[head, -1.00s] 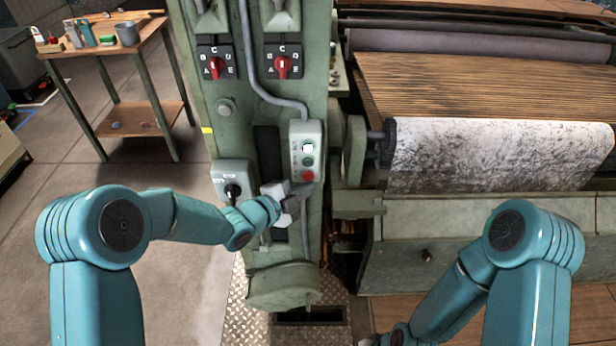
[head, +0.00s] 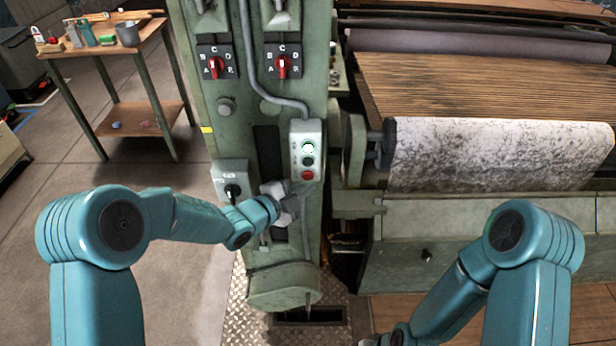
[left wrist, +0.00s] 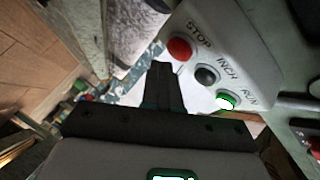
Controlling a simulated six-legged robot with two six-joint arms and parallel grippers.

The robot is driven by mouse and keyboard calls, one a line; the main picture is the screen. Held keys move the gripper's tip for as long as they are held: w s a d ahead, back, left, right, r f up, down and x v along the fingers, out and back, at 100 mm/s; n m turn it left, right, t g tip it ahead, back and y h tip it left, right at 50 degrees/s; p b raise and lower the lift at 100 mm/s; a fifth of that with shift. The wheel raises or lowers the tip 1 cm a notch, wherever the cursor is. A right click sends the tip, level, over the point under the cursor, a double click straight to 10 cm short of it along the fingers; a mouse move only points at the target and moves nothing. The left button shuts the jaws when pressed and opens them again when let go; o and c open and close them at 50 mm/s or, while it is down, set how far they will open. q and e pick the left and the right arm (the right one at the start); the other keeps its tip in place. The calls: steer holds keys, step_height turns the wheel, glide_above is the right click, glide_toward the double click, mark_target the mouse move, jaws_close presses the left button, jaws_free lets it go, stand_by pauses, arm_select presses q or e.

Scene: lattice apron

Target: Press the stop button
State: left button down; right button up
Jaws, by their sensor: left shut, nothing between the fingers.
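The stop button is a round red button (head: 308,175) at the bottom of a pale control box (head: 294,152) on the green machine column. In the left wrist view the red button (left wrist: 180,49) sits by the word STOP. A black INCH button (left wrist: 206,75) and a lit green RUN button (left wrist: 228,100) are beside it. My left gripper (head: 304,186) is shut and empty, just below the red button. In the wrist view its dark fingertips (left wrist: 162,67) are close beside the button, with a small gap showing. The right arm ends at the bottom edge; its fingers are out of frame.
A grey box with a black switch (head: 232,190) is left of my left gripper. A mottled cloth roll (head: 500,153) and slatted bed (head: 470,85) lie to the right. A small wooden table (head: 150,35) with tools stands far left. Bare floor lies between.

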arm_select(q)
steer(key=shift+w, duration=0.4)
steer(key=shift+w+b, duration=0.45)
steer(key=shift+w, duration=0.05)
stand_by(0.6)
steer(key=shift+s+b, duration=0.8)
steer(key=shift+s, duration=0.15)
